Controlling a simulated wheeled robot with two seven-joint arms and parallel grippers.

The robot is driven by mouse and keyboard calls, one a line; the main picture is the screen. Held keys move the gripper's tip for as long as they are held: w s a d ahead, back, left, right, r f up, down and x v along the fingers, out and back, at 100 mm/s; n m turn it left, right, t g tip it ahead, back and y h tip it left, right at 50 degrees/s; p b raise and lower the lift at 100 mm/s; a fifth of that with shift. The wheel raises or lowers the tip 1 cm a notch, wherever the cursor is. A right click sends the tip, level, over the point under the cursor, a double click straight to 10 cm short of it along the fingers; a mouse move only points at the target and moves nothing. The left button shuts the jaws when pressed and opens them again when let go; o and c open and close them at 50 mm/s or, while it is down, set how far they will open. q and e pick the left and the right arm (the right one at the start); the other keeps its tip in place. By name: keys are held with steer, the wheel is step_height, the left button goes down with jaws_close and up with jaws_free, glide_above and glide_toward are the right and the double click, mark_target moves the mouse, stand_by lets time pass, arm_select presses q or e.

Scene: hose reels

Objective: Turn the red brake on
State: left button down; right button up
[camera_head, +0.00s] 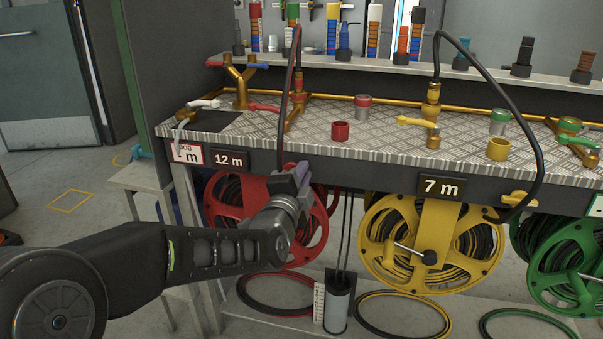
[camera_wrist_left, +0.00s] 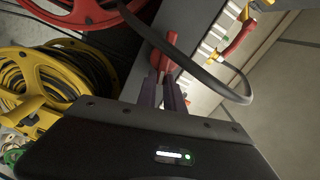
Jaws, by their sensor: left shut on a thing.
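The red reel (camera_head: 224,198) hangs under the bench at the left, below the 12 m sign (camera_head: 229,160). My left gripper (camera_head: 302,172) is at the bench's front edge, at the upper right of the red reel. In the left wrist view, its two purple fingers (camera_wrist_left: 162,80) are closed on a red handle (camera_wrist_left: 170,46), which looks like the red brake. The gripper hides this handle in the head view. I cannot tell its exact angle. The red reel also shows in the left wrist view (camera_wrist_left: 88,12). My right gripper is not in view.
A black hose (camera_head: 283,105) hangs over the bench edge close to my left gripper, and a hose loop (camera_wrist_left: 235,97) passes near the fingers. The yellow reel (camera_head: 376,240) with its yellow brake handle (camera_head: 519,199) and a green reel (camera_head: 540,250) are to the right.

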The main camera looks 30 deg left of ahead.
arm_select(q)
steer(key=shift+s+a+f+m, duration=0.15)
steer(key=shift+f+m, duration=0.25)
steer(key=shift+m, duration=0.3)
steer(key=shift+a+f+m, duration=0.1)
steer(key=shift+f+m, duration=0.25)
steer(key=shift+m, duration=0.35)
steer(key=shift+r, duration=0.1)
steer(key=c, duration=1.4)
jaws_free()
steer(key=shift+a+r, duration=0.1)
steer(key=shift+a, duration=0.05)
steer(key=shift+c, duration=0.2)
steer(key=shift+o, duration=0.3)
steer(key=shift+d+r, duration=0.1)
steer(key=shift+d, duration=0.1)
